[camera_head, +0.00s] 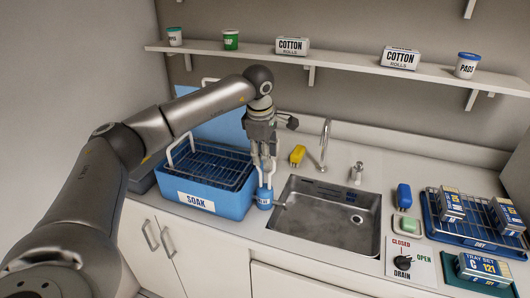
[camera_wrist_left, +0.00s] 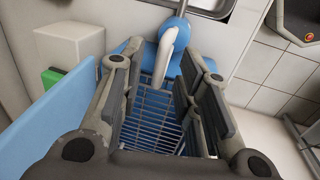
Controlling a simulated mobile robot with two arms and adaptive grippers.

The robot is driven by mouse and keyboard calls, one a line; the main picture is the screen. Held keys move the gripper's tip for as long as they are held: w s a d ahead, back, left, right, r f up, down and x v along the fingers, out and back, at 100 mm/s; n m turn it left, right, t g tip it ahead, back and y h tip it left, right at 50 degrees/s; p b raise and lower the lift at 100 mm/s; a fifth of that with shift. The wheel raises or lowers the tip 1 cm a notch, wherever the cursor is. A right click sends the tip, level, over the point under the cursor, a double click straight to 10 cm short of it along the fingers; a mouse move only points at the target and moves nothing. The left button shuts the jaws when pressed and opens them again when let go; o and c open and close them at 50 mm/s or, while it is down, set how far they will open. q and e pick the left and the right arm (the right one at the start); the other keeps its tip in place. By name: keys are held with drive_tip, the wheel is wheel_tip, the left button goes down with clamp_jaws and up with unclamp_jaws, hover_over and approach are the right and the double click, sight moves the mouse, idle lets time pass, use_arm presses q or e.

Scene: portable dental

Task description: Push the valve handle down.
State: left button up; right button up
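A blue fitting (camera_head: 264,197) with a label stands at the right side of the blue SOAK tub (camera_head: 215,200), with a short grey spout towards the sink. It looks like a valve. My left gripper (camera_head: 264,164) hangs over it, fingers pointing down. In the left wrist view a white curved bar (camera_wrist_left: 168,45) lies between the fingers, with a blue piece (camera_wrist_left: 177,25) beyond it. The fingers are apart, with a visible gap around the bar. I cannot tell whether the bar is the valve handle. A black DRAIN knob (camera_head: 403,262) is on a panel at the right. My right gripper is not in view.
A wire basket (camera_head: 210,165) sits in the tub. The metal sink (camera_head: 325,220) with a faucet (camera_head: 324,140) lies to the right. A yellow item (camera_head: 297,155) is behind the sink. A rack (camera_head: 470,232) with boxes stands at the far right. A shelf (camera_head: 345,62) runs above.

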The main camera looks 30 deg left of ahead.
use_arm(q)
clamp_jaws()
wheel_tip(320, 180, down, 4)
drive_tip(key=shift+r+b, duration=0.25)
drive_tip(key=shift+b, duration=0.8)
drive_tip(key=shift+s+d, duration=0.1)
drive_tip(key=shift+s, duration=0.05)
unclamp_jaws()
